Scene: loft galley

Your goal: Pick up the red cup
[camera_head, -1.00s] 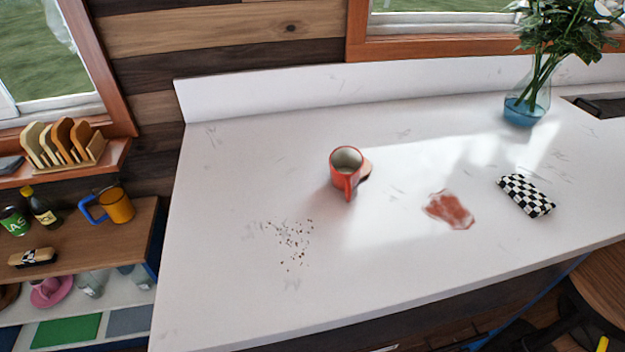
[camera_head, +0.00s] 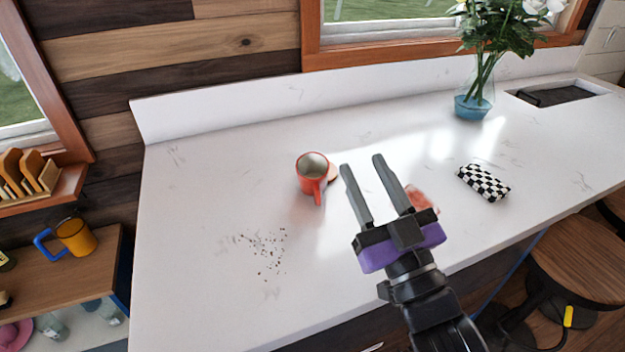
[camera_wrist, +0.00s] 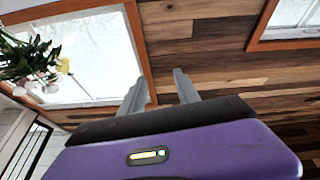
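The red cup (camera_head: 311,176) stands upright on the white counter (camera_head: 205,170) in the head view. Its mouth is open upward and its handle faces the front of the counter. My gripper (camera_head: 362,164) is to the right of the cup, apart from it, with its two fingers spread and nothing between them. In the wrist view my gripper (camera_wrist: 157,82) also shows open and empty, facing the wood wall and windows. The cup is not in the wrist view.
A small round piece (camera_head: 333,173) lies beside the cup. Dark crumbs (camera_head: 262,250) lie front left of it. A checkered cloth (camera_head: 484,182) and a flower vase (camera_head: 474,98) are to the right. A stool (camera_head: 585,262) stands at the front right.

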